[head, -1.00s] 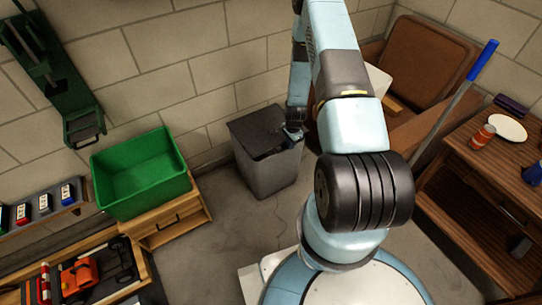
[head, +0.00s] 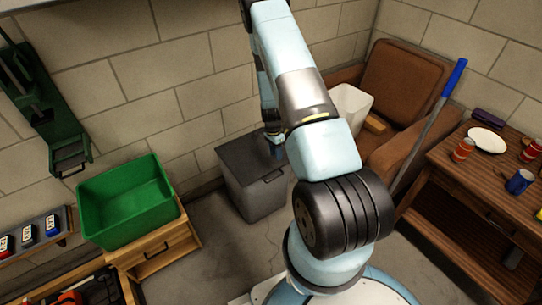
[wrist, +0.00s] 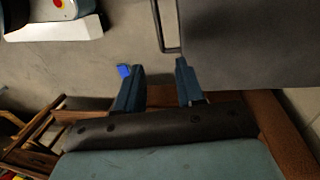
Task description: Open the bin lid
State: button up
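The grey bin (head: 252,197) stands on the floor by the wall in the head view. Its dark lid (head: 240,153) lies flat and looks shut, with a thin handle (head: 273,177) along the front edge. In the wrist view the lid (wrist: 255,45) fills the upper right, and its handle (wrist: 157,28) sticks out from the left edge. My gripper (wrist: 158,78) is open, with nothing between its fingers. One fingertip appears close to the lid's edge; contact cannot be told. In the head view my gripper (head: 274,146) is at the bin's right side, partly hidden by my arm.
A green crate (head: 125,205) sits on a wooden cabinet (head: 155,250) left of the bin. A brown armchair (head: 405,80), a white container (head: 350,108) and a blue-handled pole (head: 430,125) are at right, beside a wooden table (head: 455,185). Floor in front of the bin is clear.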

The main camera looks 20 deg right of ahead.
notch_tip(320, 180, up, 14)
jog(key=w, duration=0.2)
jog(key=shift+w+a+f, duration=0.15)
jog(key=shift+f, duration=0.05)
dwell(0.6)
